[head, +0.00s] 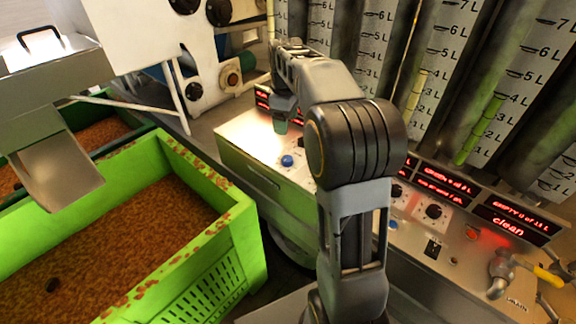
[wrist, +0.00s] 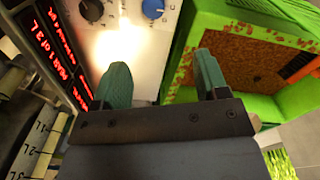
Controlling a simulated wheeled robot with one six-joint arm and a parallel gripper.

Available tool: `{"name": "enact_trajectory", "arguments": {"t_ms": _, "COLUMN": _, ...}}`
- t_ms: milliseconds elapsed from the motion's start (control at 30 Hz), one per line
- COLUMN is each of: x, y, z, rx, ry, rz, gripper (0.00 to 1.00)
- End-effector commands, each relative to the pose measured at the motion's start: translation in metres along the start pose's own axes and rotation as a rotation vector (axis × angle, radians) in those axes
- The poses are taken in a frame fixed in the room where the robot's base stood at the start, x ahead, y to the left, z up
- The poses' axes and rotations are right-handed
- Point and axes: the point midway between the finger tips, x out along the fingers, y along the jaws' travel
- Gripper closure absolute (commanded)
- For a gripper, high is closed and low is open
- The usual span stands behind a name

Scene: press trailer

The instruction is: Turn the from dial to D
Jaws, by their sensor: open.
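A black round dial with a pointer mark (wrist: 92,10) shows at the top of the wrist view, on the pale control panel (wrist: 128,40). A blue button (wrist: 153,8) sits beside it; it also shows in the head view (head: 287,160). My gripper (wrist: 160,74) is open and empty, its two green fingers apart above the panel's edge. In the head view my gripper (head: 281,125) is over the far left part of the panel. Two more dials (head: 433,211) (head: 396,190) sit to the right of my arm. I cannot read which dial is marked from.
Red-lit displays (head: 445,187) and tall tanks with litre scales (head: 445,60) stand behind the panel. A tap with a yellow handle (head: 503,270) is at the right. A green crate of brown pulp (head: 240,245) stands left; a metal chute (head: 60,170) hangs over it.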

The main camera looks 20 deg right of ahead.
Motion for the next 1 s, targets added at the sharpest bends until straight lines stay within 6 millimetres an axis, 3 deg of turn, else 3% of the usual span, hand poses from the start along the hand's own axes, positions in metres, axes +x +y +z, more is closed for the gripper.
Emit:
{"name": "enact_trajectory", "arguments": {"t_ms": 233, "x": 0.026, "y": 0.015, "z": 0.000, "rx": -0.048, "ry": -0.014, "rz": -0.022, "gripper": 0.33}}
{"name": "enact_trajectory", "arguments": {"t_ms": 700, "x": 0.111, "y": 0.013, "z": 0.001, "rx": -0.048, "ry": -0.015, "rz": -0.024, "gripper": 0.33}}
{"name": "enact_trajectory", "arguments": {"t_ms": 1000, "x": 0.145, "y": 0.012, "z": 0.001, "rx": -0.049, "ry": -0.014, "rz": -0.022, "gripper": 0.33}}
